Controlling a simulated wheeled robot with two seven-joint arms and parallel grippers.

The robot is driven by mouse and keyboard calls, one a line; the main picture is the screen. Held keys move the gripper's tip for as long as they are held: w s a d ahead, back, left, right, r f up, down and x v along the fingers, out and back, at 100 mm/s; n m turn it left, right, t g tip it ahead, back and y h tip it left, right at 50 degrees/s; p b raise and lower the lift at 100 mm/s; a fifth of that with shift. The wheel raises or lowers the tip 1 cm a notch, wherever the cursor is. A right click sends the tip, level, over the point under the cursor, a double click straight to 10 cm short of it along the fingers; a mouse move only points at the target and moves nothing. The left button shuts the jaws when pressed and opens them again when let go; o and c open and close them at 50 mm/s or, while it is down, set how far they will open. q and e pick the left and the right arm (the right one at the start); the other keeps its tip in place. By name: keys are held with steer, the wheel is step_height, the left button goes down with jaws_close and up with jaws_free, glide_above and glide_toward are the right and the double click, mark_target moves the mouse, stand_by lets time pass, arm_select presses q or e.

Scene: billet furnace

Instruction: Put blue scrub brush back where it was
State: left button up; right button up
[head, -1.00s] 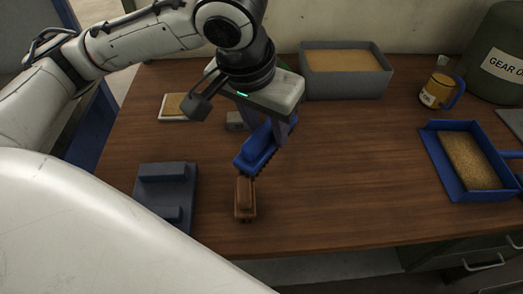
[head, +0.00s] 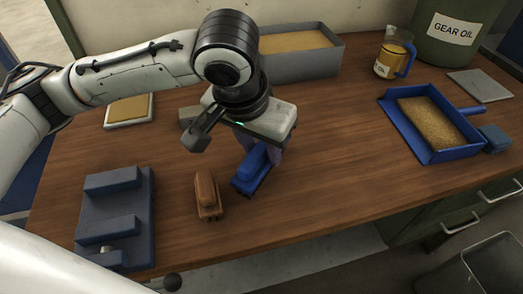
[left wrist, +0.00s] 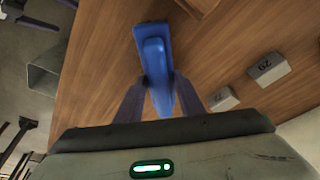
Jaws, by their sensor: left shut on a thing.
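The blue scrub brush (head: 251,172) is in the jaws of my left gripper (head: 262,152), right of the brown brush (head: 207,193). It sits at or just above the wooden tabletop; I cannot tell whether its bristles touch. In the left wrist view the blue brush (left wrist: 154,55) lies lengthwise between the two fingers of the left gripper (left wrist: 160,103), its far end pointing away. The fingers hide part of its near end. My right gripper is in neither view.
A blue-grey fixture (head: 140,225) stands at the left front. A grey bin of grain (head: 300,66), a mug (head: 383,66) and a gear oil drum (head: 428,45) are at the back. A blue dustpan (head: 441,156) is at right. Grey numbered blocks (left wrist: 268,69) lie nearby.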

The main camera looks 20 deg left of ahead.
arm_select(q)
steer(key=shift+f, duration=0.4)
steer(key=shift+f, duration=0.15)
steer(key=o, duration=0.9)
steer(key=shift+o, duration=0.2)
steer(key=p+v, duration=0.1)
steer(key=v, duration=1)
steer(key=shift+p, duration=0.35)
steer(key=shift+s+r, duration=0.15)
steer(key=shift+r, duration=0.5)
